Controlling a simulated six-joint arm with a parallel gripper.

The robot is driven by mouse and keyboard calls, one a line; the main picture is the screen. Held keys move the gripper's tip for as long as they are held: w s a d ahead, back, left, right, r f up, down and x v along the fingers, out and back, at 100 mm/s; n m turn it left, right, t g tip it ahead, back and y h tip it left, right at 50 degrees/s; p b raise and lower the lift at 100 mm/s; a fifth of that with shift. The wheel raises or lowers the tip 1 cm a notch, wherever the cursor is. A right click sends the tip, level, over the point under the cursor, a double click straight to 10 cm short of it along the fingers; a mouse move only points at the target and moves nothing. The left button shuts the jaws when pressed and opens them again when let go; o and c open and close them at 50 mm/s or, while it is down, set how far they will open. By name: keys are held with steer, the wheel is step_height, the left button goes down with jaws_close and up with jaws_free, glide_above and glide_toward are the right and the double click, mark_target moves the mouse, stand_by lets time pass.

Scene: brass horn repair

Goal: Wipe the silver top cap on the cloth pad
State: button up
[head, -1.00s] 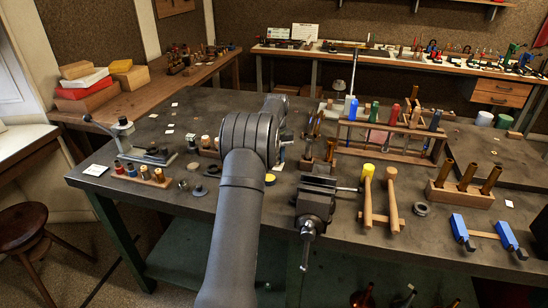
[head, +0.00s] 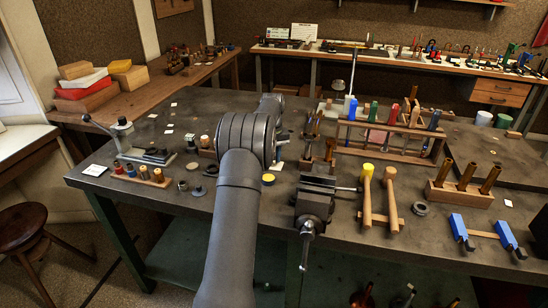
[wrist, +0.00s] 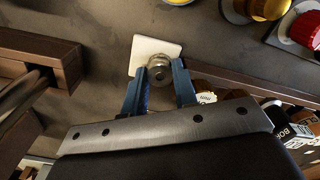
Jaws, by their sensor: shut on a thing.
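The silver top cap (wrist: 159,69) is a small round metal piece held between the blue fingertips of my gripper (wrist: 160,78) in the wrist view. The gripper is shut on it. A white square (wrist: 144,50) shows flat behind and around the cap. I cannot tell if this square is the cloth pad, or whether the cap touches it. In the head view my own arm hides the gripper and the cap.
In the wrist view, a brown wooden block (wrist: 52,55) stands left, and labelled bottles (wrist: 238,95) stand close right of the fingers. Gold (wrist: 262,8) and red (wrist: 308,28) round pieces lie upper right. A vise (head: 314,203) stands right of my arm in the head view.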

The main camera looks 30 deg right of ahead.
steer(key=shift+s+d, duration=0.3)
steer(key=shift+r, duration=2.5)
steer(key=w+a, duration=0.1)
steer(key=a, duration=0.2)
steer(key=w+a, duration=0.1)
steer(key=a, duration=0.2)
steer(key=w+a, duration=0.1)
steer(key=a, duration=1.2)
steer(key=w+a, duration=0.1)
steer(key=a, duration=0.4)
steer(key=shift+w+a+f, duration=0.1)
steer(key=shift+a+f, duration=0.3)
steer(key=s+a, duration=0.1)
steer(key=a, duration=0.7)
steer(key=s+a+f, duration=0.1)
steer(key=a, duration=0.3)
steer(key=shift+s, duration=0.3)
steer(key=s+a, duration=0.3)
steer(key=a, duration=0.5)
steer(key=shift+s+f, duration=0.4)
steer(key=shift+f, duration=0.05)
